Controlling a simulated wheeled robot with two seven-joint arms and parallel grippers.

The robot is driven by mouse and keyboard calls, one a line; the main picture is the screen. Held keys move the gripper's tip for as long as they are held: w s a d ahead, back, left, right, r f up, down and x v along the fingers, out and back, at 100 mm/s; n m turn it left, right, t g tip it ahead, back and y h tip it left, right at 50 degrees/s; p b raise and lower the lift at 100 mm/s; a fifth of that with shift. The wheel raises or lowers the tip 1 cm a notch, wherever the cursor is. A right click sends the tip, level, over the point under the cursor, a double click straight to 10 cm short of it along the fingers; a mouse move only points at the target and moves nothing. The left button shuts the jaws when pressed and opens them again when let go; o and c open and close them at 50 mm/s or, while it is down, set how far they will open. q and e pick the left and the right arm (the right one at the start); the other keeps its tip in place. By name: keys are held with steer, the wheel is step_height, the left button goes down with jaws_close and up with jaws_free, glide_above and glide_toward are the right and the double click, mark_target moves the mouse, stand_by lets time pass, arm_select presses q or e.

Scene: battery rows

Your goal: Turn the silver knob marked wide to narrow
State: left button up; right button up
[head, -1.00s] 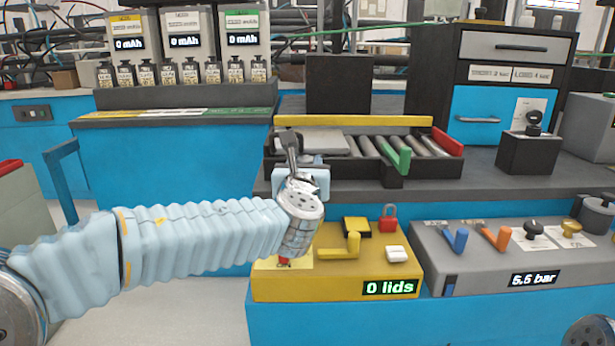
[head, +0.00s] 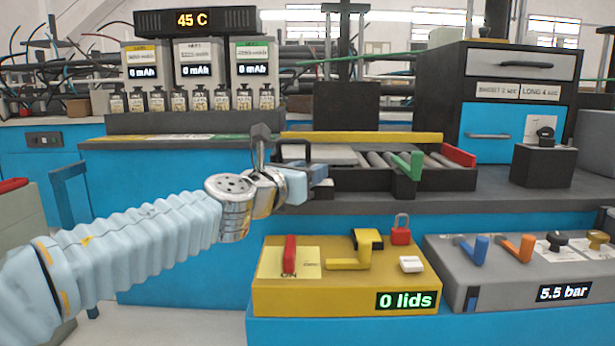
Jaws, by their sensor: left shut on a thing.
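I cannot make out a silver knob marked wide to narrow. A black knob (head: 545,133) stands on a black box at the right. Another black knob (head: 557,240) and a gold knob (head: 597,239) sit on the grey panel (head: 500,287) at the lower right, with labels too small to read. My left gripper (head: 318,182) is at the left end of the roller conveyor, above and behind the yellow box. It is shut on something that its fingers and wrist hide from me. My right gripper is not in view.
The yellow box (head: 345,296) carries a red switch (head: 289,254), a yellow lever (head: 352,258), a red padlock (head: 401,234) and a white button. The roller conveyor (head: 385,160) has green and red levers. Blue (head: 474,250) and orange (head: 521,246) levers stand on the grey panel.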

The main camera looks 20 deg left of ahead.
arm_select(q)
steer(key=o, duration=1)
steer(key=shift+r, duration=0.1)
